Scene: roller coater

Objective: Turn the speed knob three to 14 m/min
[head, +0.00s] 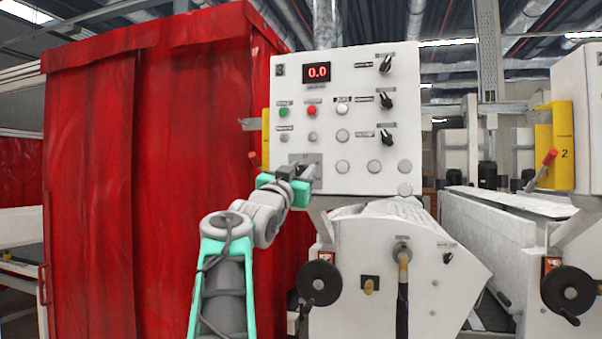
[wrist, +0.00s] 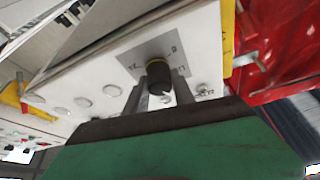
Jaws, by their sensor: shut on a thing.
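The control panel marked 3 (head: 345,120) faces me in the head view, with its red display (head: 317,72) reading 0.0. A plain metal plate (head: 305,158) sits at the panel's lower left, partly hidden by my gripper (head: 308,172). In the wrist view, a black knob (wrist: 158,76) stands on this metal plate (wrist: 136,57), which has small markings around the knob that I cannot read. My gripper (wrist: 157,88) has one finger on each side of the knob and is shut on it. In the head view the knob is hidden.
Three black selector knobs, the middle one (head: 386,101) among them, run down the panel's right side. A green button (head: 283,113) and a red button (head: 312,111) are above my gripper. A yellow bracket (head: 265,140) and red curtain (head: 150,180) are close on the left. A handwheel (head: 319,283) is below.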

